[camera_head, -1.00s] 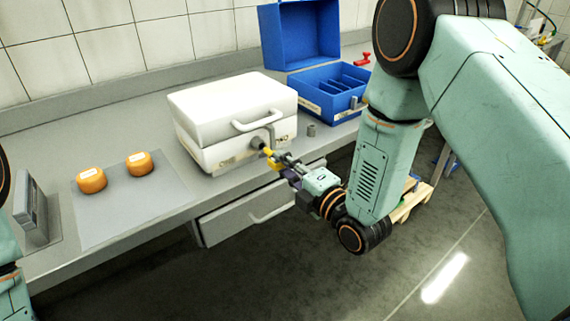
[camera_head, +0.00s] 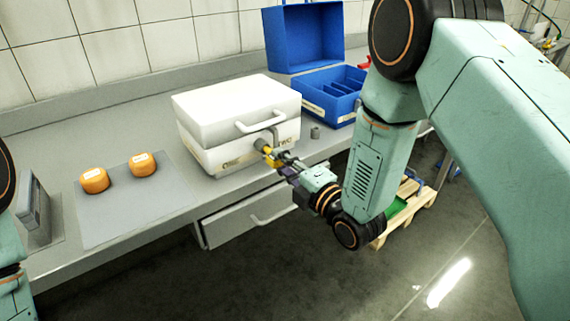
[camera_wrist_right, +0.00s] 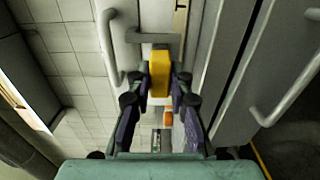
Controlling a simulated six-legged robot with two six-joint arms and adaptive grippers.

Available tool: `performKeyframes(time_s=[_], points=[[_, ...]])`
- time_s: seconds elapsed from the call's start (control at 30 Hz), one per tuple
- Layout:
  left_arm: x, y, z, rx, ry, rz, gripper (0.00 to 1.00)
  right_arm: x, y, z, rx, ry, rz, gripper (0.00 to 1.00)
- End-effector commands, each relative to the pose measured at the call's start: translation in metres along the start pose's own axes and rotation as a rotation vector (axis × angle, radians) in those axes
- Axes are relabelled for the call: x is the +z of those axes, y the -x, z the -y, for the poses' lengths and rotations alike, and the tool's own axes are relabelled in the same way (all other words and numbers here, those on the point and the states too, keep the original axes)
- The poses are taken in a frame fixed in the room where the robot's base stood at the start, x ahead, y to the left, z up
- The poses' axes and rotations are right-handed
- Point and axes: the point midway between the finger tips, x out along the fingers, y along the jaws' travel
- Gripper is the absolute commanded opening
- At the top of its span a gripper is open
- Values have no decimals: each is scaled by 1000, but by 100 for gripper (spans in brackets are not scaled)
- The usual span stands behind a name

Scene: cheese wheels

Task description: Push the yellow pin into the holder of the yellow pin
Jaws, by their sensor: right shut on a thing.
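The yellow pin (camera_head: 267,151) is at the front of the white box (camera_head: 235,110), its far end against the dark grey round holder (camera_head: 260,142) below the box's handle. I cannot tell how deep it sits in the holder. My right gripper (camera_head: 275,159) is shut on the pin's near end. My left gripper is out of view.
Two orange cheese wheels (camera_head: 94,180) lie on a grey mat (camera_head: 130,222) at the left. A grey device (camera_head: 33,208) stands left of them. An open blue case (camera_head: 325,98) and a small grey cylinder (camera_head: 315,131) are right of the box. A drawer (camera_head: 245,215) is below.

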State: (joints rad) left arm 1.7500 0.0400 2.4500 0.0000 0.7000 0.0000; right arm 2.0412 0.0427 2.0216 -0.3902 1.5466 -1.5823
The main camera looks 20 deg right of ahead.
Motion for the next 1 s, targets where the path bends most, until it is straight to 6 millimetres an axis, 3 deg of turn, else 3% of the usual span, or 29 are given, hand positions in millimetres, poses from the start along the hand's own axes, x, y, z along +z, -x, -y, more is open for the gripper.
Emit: performKeyframes(time_s=[1.0], points=[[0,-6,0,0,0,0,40,0,-22,0,1,0,0,0]])
